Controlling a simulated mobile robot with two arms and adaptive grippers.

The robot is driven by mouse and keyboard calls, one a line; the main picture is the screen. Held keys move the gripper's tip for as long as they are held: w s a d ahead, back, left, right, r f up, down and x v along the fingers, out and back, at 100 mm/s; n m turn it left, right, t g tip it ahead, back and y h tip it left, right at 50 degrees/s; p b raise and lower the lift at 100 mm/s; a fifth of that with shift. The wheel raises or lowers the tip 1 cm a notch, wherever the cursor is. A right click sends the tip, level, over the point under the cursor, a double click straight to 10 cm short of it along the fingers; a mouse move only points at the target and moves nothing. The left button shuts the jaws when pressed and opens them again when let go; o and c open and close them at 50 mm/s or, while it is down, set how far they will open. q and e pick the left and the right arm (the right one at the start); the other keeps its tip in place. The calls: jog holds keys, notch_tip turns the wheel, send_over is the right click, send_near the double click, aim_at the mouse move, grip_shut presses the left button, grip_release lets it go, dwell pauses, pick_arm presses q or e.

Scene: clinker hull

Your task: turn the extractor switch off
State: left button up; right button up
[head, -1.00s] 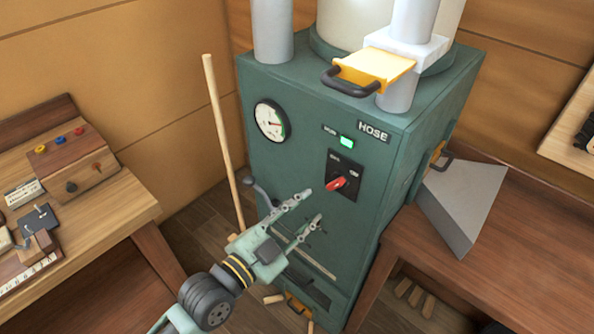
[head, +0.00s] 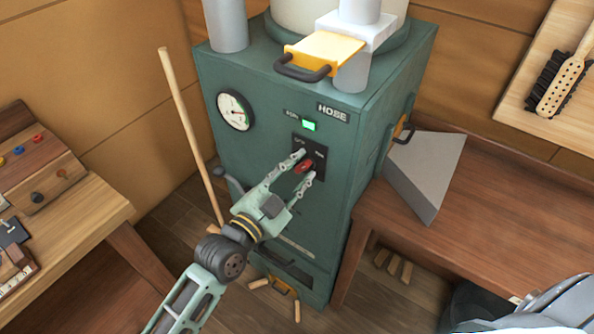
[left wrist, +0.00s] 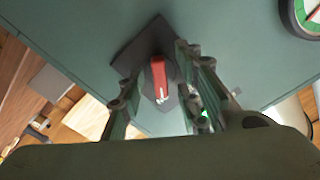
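The extractor is a tall green cabinet (head: 270,190). Its switch is a red rotary handle (head: 304,167) on a black plate (head: 318,153) on the front face. The plate's labels are too small to read surely. A green lamp (head: 309,125) above it is lit. My left gripper (head: 305,165) is open at the switch, one fingertip on each side of the red handle. In the left wrist view the handle (left wrist: 158,78) stands between the two fingers, with gaps visible on both sides; contact is not evident. My right gripper is not in view.
A yellow slide gate with a dark handle (head: 318,51) juts out above the switch. A gauge (head: 235,110) is at left. A wooden pole (head: 188,130) leans beside the cabinet. A grey metal hood (head: 427,172) rests on the right bench (head: 480,215).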

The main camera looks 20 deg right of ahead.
pick_arm(q)
grip_shut()
jog(key=shift+n, duration=0.3)
jog(key=n, duration=0.5)
jog(key=n+p, duration=0.1)
jog(key=n, duration=0.5)
dwell(0.4)
jog(key=shift+s+n, duration=0.1)
jog(key=shift+n, duration=0.2)
jog(key=shift+o, duration=0.2)
grip_release()
jog(key=v, duration=1.2)
